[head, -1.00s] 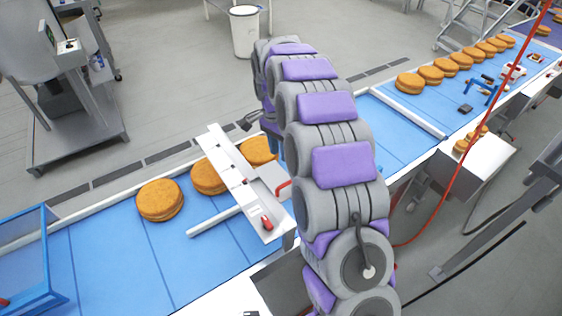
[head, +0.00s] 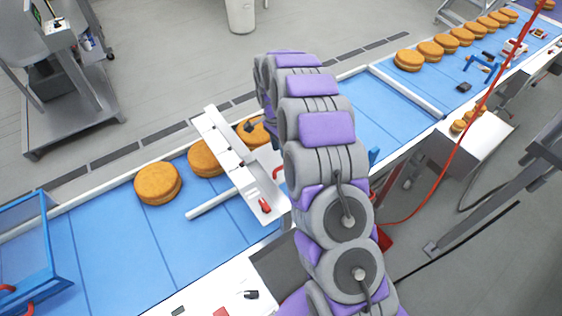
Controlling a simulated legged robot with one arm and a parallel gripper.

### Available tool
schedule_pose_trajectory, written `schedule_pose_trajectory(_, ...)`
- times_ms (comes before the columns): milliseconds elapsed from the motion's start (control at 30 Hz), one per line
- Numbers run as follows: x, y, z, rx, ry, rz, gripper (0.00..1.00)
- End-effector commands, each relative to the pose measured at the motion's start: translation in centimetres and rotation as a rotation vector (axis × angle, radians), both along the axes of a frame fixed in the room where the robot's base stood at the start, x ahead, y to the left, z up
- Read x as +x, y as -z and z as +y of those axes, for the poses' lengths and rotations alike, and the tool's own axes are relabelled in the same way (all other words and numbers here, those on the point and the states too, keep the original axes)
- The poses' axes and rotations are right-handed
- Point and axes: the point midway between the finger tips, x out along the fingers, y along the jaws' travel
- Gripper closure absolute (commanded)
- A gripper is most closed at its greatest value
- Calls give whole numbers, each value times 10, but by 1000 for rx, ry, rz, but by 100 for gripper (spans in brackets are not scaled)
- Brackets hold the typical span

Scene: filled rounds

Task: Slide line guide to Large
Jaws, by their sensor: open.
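A white bridge plate (head: 222,145) with slots spans the blue conveyor belt and carries a red-tipped lever (head: 265,205) at its near end. A pale guide rail (head: 215,206) lies low over the belt, running out to the left from under the plate; I take these to be the line guide assembly. Size marks such as Large are too small to read. My gripper (head: 250,127) shows as a small dark shape beside the plate's far half, above a round cake. It is open and seems empty. My arm hides part of the belt to the right.
Round cakes (head: 158,184) sit on the belt (head: 110,235) left of and under the plate; several more (head: 408,60) stand far right. A blue-framed guard (head: 45,250) is at left. A red hose (head: 465,130) hangs at right. The near belt is clear.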

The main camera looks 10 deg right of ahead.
Motion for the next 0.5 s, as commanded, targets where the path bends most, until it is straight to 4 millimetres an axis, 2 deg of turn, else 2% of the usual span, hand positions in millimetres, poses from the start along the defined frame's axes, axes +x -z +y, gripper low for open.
schedule_pose_trajectory(33, -3, 11, -1, 0, 0, 5, 58)
schedule_pose_trajectory(200, -7, 39, 0, -2, -1, 1, 58)
schedule_pose_trajectory(333, -10, 53, 0, -3, -1, 3, 58)
schedule_pose_trajectory(500, -11, 62, 0, -4, -1, -1, 58)
